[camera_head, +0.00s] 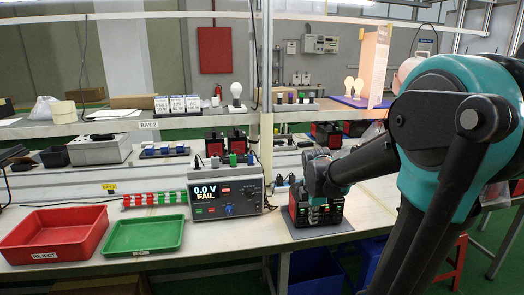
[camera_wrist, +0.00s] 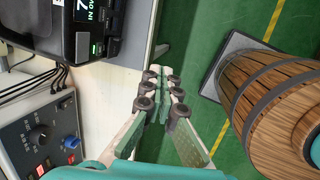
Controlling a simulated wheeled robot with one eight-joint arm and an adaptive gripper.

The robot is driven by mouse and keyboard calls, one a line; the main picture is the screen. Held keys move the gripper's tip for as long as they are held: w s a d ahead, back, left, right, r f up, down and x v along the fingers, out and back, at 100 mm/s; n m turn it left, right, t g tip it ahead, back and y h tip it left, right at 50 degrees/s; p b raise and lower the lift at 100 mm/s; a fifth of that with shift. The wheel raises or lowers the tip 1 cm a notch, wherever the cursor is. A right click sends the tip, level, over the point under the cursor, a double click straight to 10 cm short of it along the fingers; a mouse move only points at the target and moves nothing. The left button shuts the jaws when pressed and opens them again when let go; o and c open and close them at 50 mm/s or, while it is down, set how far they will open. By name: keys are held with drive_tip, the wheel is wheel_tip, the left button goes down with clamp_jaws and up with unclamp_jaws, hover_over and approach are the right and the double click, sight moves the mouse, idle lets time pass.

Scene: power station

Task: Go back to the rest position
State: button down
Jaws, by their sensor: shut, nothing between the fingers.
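My gripper (camera_wrist: 165,80) is shut and empty in the wrist view, its fingers pointing past the bench edge over the green floor. In the head view my teal and dark arm reaches from the right to the bench, and its wrist end is low over a black device with lit displays (camera_head: 318,211) on a grey mat (camera_head: 312,232). The fingers are hidden there. Part of a black device with a lit display (camera_wrist: 88,14) shows at the upper left of the wrist view, apart from the fingers.
A tester (camera_head: 226,190) reads "0.0 V FAIL"; its knobs show in the wrist view. A red reject tray (camera_head: 55,233) and a green tray (camera_head: 143,235) stand at the left. A wooden barrel (camera_wrist: 270,100) is right of the fingers. A shelf (camera_head: 190,124) crosses behind.

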drive_tip(key=s+f+m, duration=0.4)
drive_tip(key=s+m, duration=0.3)
drive_tip(key=m, duration=0.2)
drive_tip(key=s+f+m+t+y, duration=0.1)
drive_tip(key=s+f+m, duration=0.3)
drive_tip(key=s+m, duration=0.4)
drive_tip(key=m, duration=0.2)
drive_tip(key=shift+s+f+m, duration=0.2)
drive_tip(key=shift+f+m, duration=0.1)
drive_tip(key=shift+f, duration=0.1)
